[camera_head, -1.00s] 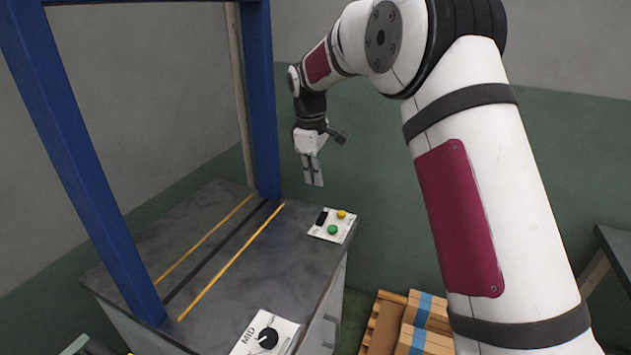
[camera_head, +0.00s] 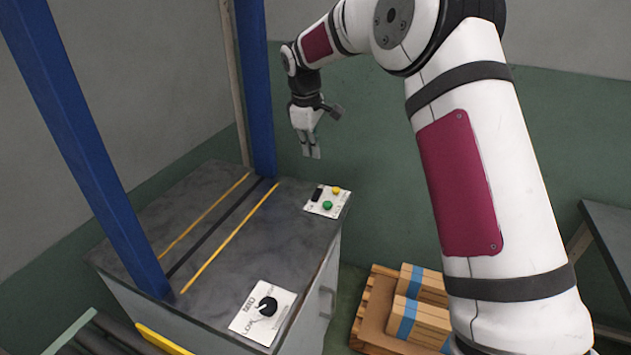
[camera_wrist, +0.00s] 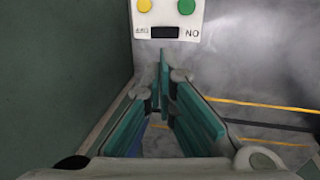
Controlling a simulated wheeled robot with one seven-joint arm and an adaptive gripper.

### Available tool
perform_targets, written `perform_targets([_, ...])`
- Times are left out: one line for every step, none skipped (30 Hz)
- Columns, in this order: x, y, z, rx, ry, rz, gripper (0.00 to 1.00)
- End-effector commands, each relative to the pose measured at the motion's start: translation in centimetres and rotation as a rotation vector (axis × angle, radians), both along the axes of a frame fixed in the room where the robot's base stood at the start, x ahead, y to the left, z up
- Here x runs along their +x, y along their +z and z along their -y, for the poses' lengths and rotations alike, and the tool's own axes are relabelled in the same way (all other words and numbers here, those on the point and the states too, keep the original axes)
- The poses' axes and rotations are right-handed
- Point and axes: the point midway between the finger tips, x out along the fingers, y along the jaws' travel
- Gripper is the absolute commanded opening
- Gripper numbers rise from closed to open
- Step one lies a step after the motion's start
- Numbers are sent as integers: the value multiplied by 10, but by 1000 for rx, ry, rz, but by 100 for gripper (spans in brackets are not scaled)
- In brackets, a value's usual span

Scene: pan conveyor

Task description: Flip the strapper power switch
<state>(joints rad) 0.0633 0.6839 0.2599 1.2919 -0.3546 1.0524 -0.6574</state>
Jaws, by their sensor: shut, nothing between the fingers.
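The strapper's power switch (camera_head: 318,194) is a small black rocker on a white control panel (camera_head: 311,207) at the far right corner of the machine's grey top. A green button (camera_head: 327,205) and a yellow button (camera_head: 336,190) sit beside it. In the wrist view the black switch (camera_wrist: 164,32) lies between OFF and NO-like lettering, beyond my fingertips. My gripper (camera_head: 311,156) is shut and empty, pointing down above the panel and apart from it. It also shows in the wrist view (camera_wrist: 165,65). Which way the rocker is tilted cannot be told.
A black dial (camera_head: 268,306) on a white plate stands at the machine's near corner. Blue frame posts (camera_head: 82,140) rise at the left. Boxes with blue bands (camera_head: 420,320) lie on a pallet below right. A grey table (camera_head: 615,235) is at the right edge.

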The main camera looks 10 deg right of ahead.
Motion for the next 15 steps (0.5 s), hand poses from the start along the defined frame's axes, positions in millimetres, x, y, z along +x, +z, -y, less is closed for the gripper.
perform_targets([0, -2, 0, 0, 0, -1, 0])
perform_targets([0, -4, 1, 0, 0, -2, 0])
perform_targets([1, -8, 1, 0, 0, -3, 0])
perform_targets([1, -11, 1, 0, 0, -3, 0])
perform_targets([2, -15, 2, 0, 0, -3, 0])
perform_targets([3, -21, 3, 0, 0, -4, 0])
perform_targets([3, -26, 3, -1, 0, -4, 0])
perform_targets([4, -31, 4, 0, 0, -5, 0])
perform_targets([6, -39, 5, -1, 0, -4, 0])
perform_targets([7, -45, 6, 0, 1, -5, 0])
perform_targets([8, -51, 6, -1, 1, -4, 0])
perform_targets([9, -59, 7, 0, 1, -4, 0])
perform_targets([10, -65, 8, 0, 0, -5, 0])
perform_targets([11, -70, 8, 1, 1, -5, 0])
perform_targets([12, -78, 9, 0, 1, -4, 0])
